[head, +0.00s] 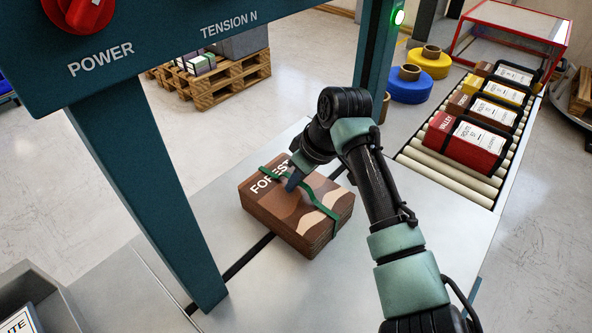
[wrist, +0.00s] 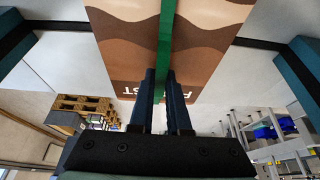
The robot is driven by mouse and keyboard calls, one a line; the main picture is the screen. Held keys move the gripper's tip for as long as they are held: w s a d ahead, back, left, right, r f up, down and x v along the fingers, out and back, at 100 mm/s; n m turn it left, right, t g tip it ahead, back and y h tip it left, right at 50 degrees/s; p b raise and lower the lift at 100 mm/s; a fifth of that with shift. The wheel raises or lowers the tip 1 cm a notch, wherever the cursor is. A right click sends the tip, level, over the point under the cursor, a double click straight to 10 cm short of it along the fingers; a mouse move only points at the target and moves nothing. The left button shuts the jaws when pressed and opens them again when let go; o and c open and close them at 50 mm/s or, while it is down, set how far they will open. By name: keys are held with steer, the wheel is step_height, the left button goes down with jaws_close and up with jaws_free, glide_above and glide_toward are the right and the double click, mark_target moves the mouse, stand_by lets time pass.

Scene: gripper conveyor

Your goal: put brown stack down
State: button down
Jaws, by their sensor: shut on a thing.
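The brown stack (head: 285,218) has a wavy tan and brown top, the word FOREST and a green strap (head: 325,209) around it. It is level, at the metal table (head: 365,263) beneath the teal frame. I cannot tell whether its underside touches the table. My gripper (head: 290,184) points down at the top of the stack and is shut on the green strap. In the wrist view, the dark fingers (wrist: 168,78) lie on both sides of the strap (wrist: 166,45), over the brown stack (wrist: 128,60). The fingers hide part of the lettering.
The teal frame's post (head: 150,200) stands left of the stack. A roller conveyor (head: 450,178) at the right holds several strapped stacks, including a red one (head: 452,138). Blue (head: 408,88) and yellow (head: 430,65) rolls stand behind. The table's front right is bare apart from my arm.

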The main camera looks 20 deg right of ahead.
steer(key=shift+r, duration=0.15)
steer(key=c, duration=0.9)
jaws_free()
steer(key=v, duration=1.2)
steer(key=shift+s+p, duration=0.1)
steer(key=shift+p, duration=0.2)
steer(key=shift+d, duration=0.1)
